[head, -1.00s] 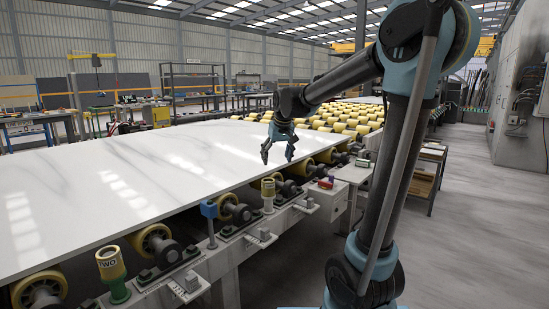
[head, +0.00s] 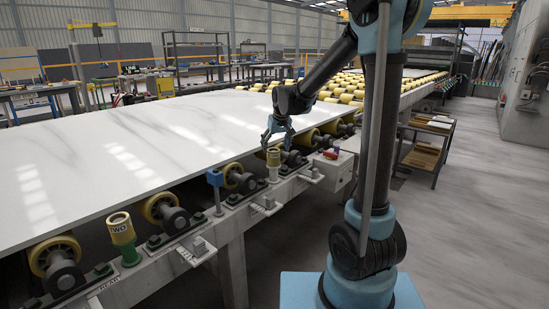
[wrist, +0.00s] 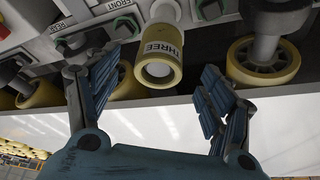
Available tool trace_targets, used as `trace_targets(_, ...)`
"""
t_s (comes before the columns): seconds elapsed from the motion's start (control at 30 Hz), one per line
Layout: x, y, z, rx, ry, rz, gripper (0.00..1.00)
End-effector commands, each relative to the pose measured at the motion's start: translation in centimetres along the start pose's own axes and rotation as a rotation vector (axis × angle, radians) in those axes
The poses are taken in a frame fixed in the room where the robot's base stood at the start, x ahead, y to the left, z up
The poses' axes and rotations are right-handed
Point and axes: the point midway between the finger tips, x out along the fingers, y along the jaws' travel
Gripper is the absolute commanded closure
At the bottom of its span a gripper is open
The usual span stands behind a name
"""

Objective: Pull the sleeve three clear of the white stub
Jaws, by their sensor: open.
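Sleeve three (head: 273,157) is a yellow ring-like sleeve sitting on the white stub (head: 273,175) on the conveyor's side rail. In the wrist view the sleeve (wrist: 158,66) shows its label THREE, and the white stub (wrist: 165,12) shows at its far end. My gripper (head: 277,143) is just above the sleeve in the head view. In the wrist view my gripper (wrist: 158,76) is open, with one finger on each side of the sleeve and visible gaps between. Nothing is held.
A white stone slab (head: 150,140) lies on yellow rollers close beside the sleeve. Sleeve TWO (head: 121,227) stands on a green stub (head: 130,255), and a blue-topped post (head: 215,178) stands between. A red button box (head: 331,154) sits to the right.

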Motion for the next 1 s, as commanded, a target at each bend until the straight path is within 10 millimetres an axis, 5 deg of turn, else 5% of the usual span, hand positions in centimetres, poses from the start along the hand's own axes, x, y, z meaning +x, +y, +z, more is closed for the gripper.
trace_targets(0.4, 5.0, 0.0, 0.0, 0.0, 0.0, 0.0, 0.26)
trace_targets(0.9, 6.1, 0.0, 0.0, 0.0, 0.0, 0.0, 0.26)
trace_targets(1.0, 6.1, 0.0, 0.0, 0.0, 0.0, 0.0, 0.48)
